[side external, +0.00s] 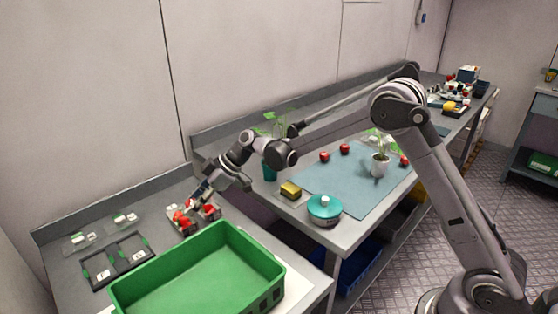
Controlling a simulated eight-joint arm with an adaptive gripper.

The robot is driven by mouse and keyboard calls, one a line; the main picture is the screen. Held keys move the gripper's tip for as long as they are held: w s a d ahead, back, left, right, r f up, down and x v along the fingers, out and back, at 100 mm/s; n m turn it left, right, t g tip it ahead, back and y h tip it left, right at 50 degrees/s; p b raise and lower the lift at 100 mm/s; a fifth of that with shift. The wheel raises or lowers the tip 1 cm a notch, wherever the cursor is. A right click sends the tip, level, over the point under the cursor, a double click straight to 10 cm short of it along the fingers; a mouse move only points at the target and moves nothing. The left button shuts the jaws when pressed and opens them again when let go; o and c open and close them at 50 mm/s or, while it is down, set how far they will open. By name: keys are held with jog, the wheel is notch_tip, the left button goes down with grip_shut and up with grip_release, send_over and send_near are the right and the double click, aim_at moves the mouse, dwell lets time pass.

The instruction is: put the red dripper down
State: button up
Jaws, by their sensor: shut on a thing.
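My gripper (197,196) is at the left end of my outstretched arm, pointing down over the left bench. It is shut on the red dripper (188,204), a small red thing at its fingertips. More red pieces with white parts lie close under and beside the gripper on a small pale rack (176,230). At this size I cannot tell where the dripper ends and these pieces begin, or whether it touches the rack.
A large empty green crate (232,229) stands just in front of the gripper. Black frames (118,262) and small clear boxes (126,219) lie to the left. On the right bench are a yellow block (291,191), a teal-lidded pot (324,207), red fruit (344,149) and a potted plant (380,165).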

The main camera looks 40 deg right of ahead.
jog(key=a+f, duration=0.2)
jog(key=a, duration=0.1)
jog(key=w+a+f, duration=0.1)
jog(key=a, duration=0.2)
jog(key=a+f, duration=0.2)
jog(key=a, duration=0.1)
jog(key=shift+w+f, duration=0.25)
jog(key=shift+f, duration=2.05)
jog(key=shift+f, duration=0.1)
jog(key=o, duration=0.7)
jog(key=shift+o, duration=0.2)
